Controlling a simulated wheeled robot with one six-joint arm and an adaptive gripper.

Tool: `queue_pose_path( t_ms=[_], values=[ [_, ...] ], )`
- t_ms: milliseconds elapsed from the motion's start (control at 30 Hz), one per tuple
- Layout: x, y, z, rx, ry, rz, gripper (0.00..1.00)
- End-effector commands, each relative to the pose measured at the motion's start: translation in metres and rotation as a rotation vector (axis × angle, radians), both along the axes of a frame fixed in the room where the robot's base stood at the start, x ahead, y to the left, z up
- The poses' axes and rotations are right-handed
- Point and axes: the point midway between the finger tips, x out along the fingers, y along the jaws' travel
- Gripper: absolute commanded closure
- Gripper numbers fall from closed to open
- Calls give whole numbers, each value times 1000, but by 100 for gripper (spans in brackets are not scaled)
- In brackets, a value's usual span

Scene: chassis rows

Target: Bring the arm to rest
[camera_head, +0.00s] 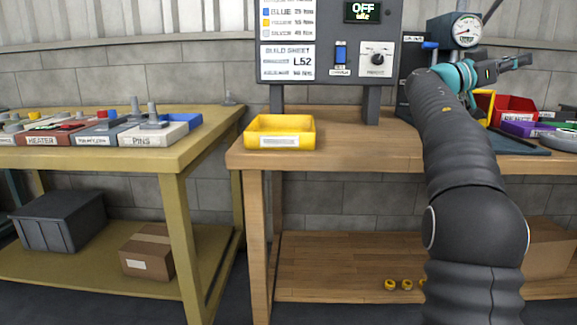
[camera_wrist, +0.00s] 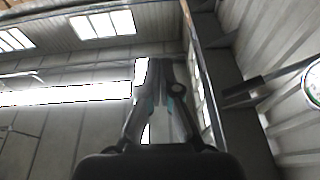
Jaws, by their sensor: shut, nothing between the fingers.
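My arm rises at the right of the head view, a dark sleeved column with a teal wrist. My gripper (camera_head: 515,62) points to the right, above the wooden bench and in front of the grey wall. Its fingers look closed together and hold nothing. In the wrist view my gripper (camera_wrist: 165,70) shows its fingers together, with the wall, roof and windows beyond. Nothing touches the fingertips in either view.
A press with a round gauge (camera_head: 466,30) stands close behind my wrist. A yellow bin (camera_head: 280,131) and a control panel (camera_head: 330,40) are on the bench. A red bin (camera_head: 515,108) lies below my gripper.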

Motion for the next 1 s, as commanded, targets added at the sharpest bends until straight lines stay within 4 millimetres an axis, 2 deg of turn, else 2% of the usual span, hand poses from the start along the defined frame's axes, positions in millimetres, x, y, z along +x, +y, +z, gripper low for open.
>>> queue_pose_path(
  t_ms=[67, 233, 467, 767, 1000],
  values=[
    [-5, 6, -1, 56, 40, 23, 100],
    [-17, 26, -18, 220, 168, 96, 100],
    [-52, 78, -69, 496, 418, 278, 100],
    [-121, 172, -155, 784, 719, 589, 100],
    [-192, 257, -228, 950, 909, 883, 100]
  ],
)
